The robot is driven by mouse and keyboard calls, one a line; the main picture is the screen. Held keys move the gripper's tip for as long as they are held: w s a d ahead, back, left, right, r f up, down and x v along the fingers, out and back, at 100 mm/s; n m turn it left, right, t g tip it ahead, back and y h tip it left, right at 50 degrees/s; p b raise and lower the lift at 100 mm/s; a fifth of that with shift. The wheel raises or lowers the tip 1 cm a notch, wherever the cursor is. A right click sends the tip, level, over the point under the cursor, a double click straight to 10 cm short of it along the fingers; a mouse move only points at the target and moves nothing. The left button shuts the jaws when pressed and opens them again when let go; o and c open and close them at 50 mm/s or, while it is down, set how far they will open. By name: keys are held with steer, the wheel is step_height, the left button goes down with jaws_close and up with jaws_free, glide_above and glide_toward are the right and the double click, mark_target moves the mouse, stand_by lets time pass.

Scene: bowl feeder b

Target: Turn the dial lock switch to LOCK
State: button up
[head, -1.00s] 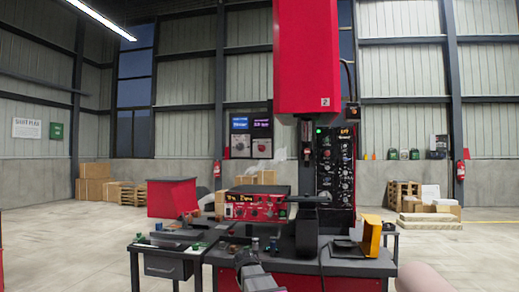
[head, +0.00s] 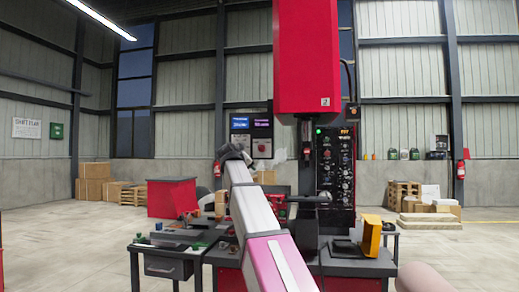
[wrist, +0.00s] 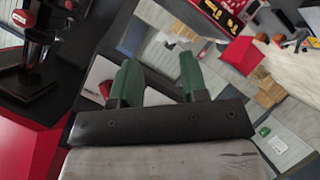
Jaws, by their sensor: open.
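I cannot pick out the dial lock switch in either view. A red control box (head: 282,204) sits on the dark workbench (head: 345,266), mostly hidden behind my arm in the head view. A tall black panel (head: 336,165) with several knobs and a small lit display stands right of it; its labels are too small to read. My gripper (wrist: 158,62) shows in the wrist view with two green fingers apart and nothing held between them. In the head view I cannot make out my gripper.
A large red column (head: 307,60) hangs over the bench. A yellow piece (head: 372,236) stands at the bench's right. A small side table (head: 168,262) is at left. A wall unit (head: 241,146) has lit screens. In the wrist view, a black stand (wrist: 40,60) is at upper left.

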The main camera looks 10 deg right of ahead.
steer(key=t+h, duration=0.1)
steer(key=h, duration=0.1)
glide_toward(260, 148)
steer(key=shift+m, duration=0.3)
steer(key=x, duration=0.9)
steer(key=shift+d, duration=0.15)
steer(key=c, duration=0.6)
